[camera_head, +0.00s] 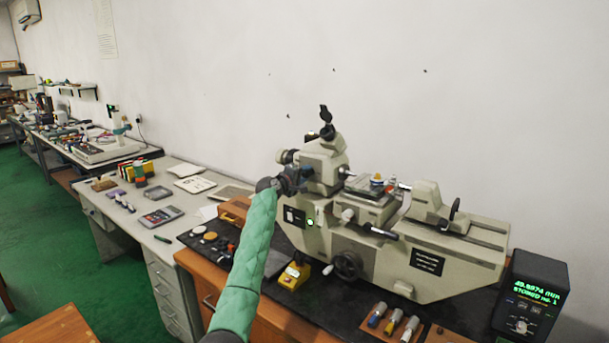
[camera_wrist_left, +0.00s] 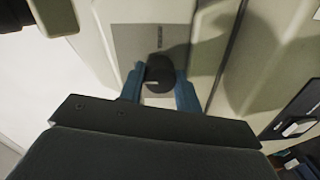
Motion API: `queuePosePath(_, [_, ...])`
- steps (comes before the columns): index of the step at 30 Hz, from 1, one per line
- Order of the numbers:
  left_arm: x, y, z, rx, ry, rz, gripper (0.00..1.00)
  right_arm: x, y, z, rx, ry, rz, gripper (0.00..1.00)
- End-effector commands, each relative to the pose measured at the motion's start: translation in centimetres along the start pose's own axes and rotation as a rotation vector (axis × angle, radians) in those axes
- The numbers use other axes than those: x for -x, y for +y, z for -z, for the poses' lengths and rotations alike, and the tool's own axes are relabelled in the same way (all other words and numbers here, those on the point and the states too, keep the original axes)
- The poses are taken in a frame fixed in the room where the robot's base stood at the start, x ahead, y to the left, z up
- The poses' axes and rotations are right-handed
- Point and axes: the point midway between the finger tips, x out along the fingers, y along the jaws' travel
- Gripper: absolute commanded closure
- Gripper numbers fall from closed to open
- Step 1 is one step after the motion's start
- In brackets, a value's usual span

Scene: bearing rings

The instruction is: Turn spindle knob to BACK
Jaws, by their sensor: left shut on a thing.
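The spindle knob (camera_wrist_left: 160,68) is a dark round knob with a short white mark on its lower left, set on a grey plate (camera_wrist_left: 178,38) with small lettering that I cannot read. My left gripper (camera_wrist_left: 160,84) has its two blue fingers on either side of the knob and is shut on it. In the head view my green-sleeved left arm reaches to the left end of the beige measuring machine (camera_head: 380,253), with the left gripper (camera_head: 290,181) against its headstock (camera_head: 323,162). The knob is hidden there. My right gripper is not in view.
A yellow box (camera_head: 294,275) and a black handwheel (camera_head: 347,265) stand at the machine's front. A black readout (camera_head: 530,298) with green digits stands at the right. Several coloured-handled tools lie on a wooden holder (camera_head: 368,318). A grey desk (camera_head: 120,205) stands at the left.

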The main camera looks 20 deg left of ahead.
Motion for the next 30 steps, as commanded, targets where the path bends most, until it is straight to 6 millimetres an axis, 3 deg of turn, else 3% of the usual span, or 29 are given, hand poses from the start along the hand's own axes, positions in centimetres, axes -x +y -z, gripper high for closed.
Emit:
queuePosePath(10, [0.1,-0.1,0.1,0.033,0.0,0.001,0.89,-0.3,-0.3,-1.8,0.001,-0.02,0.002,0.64])
queuePosePath(17, [0.0,-0.1,0.1,0.032,0.0,0.001,0.89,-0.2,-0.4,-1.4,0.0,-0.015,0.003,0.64])
queuePosePath(18, [0.0,-0.1,0.1,0.032,0.0,0.001,0.63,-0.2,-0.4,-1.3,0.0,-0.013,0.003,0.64])
queuePosePath(21, [0.0,-0.1,0.1,0.032,0.0,0.0,0.45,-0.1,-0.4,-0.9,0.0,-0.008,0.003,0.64])
queuePosePath(30, [0.1,-0.1,0.0,0.031,-0.001,0.0,0.45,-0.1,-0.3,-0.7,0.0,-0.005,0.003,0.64])
